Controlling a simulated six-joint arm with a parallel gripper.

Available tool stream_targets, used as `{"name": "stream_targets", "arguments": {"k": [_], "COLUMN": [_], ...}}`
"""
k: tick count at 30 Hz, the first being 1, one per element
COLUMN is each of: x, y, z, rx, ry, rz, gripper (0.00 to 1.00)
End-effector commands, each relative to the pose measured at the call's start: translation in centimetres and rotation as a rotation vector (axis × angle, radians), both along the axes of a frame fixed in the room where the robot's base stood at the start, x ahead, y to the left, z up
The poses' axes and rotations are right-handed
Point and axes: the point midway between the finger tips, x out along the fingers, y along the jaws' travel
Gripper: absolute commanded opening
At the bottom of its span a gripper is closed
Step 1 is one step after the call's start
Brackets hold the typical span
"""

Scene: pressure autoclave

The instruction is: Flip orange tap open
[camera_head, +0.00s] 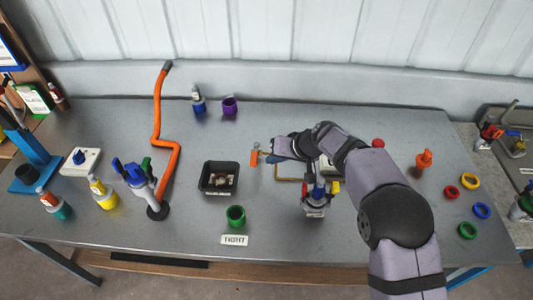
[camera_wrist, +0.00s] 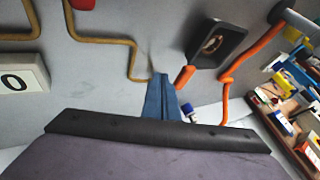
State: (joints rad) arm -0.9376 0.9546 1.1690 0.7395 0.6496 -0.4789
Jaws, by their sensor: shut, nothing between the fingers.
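The small orange tap (camera_head: 255,157) stands upright left of the middle of the table, at the end of a thin brass pipe (camera_head: 278,180). In the wrist view the orange tap part (camera_wrist: 185,76) shows just right of my fingertips, and the brass pipe (camera_wrist: 105,41) runs to their left. My gripper (camera_head: 270,154) is shut and empty, with blue fingers pointing left at the tap. In the wrist view the fingertips (camera_wrist: 162,78) lie close to the orange part. I cannot tell whether they touch it. The tap's lower body is partly hidden behind the fingers.
A black tray (camera_head: 204,190) with brown contents sits left of the tap. A bent orange pipe (camera_head: 157,120) rises further left. A green cup (camera_head: 236,215) stands in front. A red-and-blue valve unit (camera_head: 316,205) is under my arm.

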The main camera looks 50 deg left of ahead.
Motion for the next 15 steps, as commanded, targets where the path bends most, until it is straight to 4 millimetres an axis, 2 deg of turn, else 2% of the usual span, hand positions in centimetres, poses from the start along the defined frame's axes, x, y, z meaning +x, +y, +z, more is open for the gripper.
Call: {"name": "stream_targets", "arguments": {"k": [6,15], "x": [-1.3,-1.7], "y": [1.3,1.6], "z": [0.2,0.0], "rx": [-0.001,-0.001], "ry": [0.0,0.0], "rz": [-0.001,-0.001], "gripper": [0.0,0.0]}}
